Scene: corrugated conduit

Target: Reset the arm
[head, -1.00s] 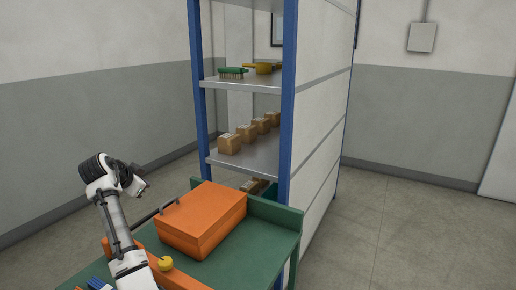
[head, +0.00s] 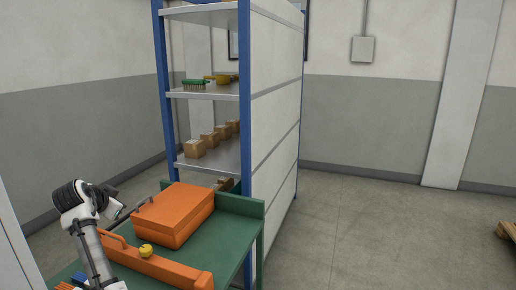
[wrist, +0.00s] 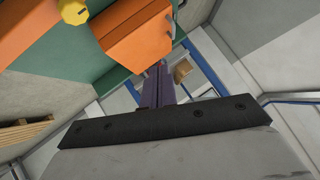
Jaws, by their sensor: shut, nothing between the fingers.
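My arm (head: 91,250) rises at the lower left of the head view, white with a black corrugated conduit looped at its top. My gripper (head: 119,211) hangs off the right side of that bend, small in this view, to the left of an orange case. In the wrist view my gripper's dark fingers (wrist: 158,84) are shut together with nothing between them. The orange case (wrist: 140,40) shows beyond them there, with the yellow knob (wrist: 75,12) at the top left.
The orange case (head: 173,214) and a long orange toolbox (head: 160,265) with a yellow knob (head: 146,251) rest on a green bench (head: 232,240). A blue-posted shelf (head: 215,160) with boxes stands behind. Open floor (head: 370,235) lies right; a wooden pallet (head: 505,231) shows at the right edge.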

